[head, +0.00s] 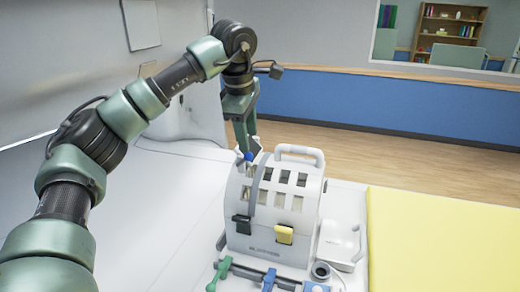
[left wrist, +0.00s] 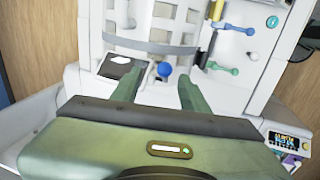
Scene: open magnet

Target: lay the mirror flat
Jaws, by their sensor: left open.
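The mirror appears to be the dark-edged panel (left wrist: 121,68) on top of the white head coil in the left wrist view; its tilt is hard to judge. A blue ball knob (left wrist: 164,69) is beside its right edge. In the head view the knob (head: 248,156) shows at the coil's upper back edge, just below my left gripper (head: 245,142). My left gripper also shows in the left wrist view (left wrist: 158,86), fingers apart and pointing toward the knob. The knob lies between the finger lines, with no clear contact. My right gripper is out of view.
The white coil (head: 233,208) has slots, black and yellow latches and a top handle (head: 301,152). Green and blue levers (head: 268,280) stand in front. A yellow pad (head: 440,240) lies to the right. The white scanner wall rises behind and left.

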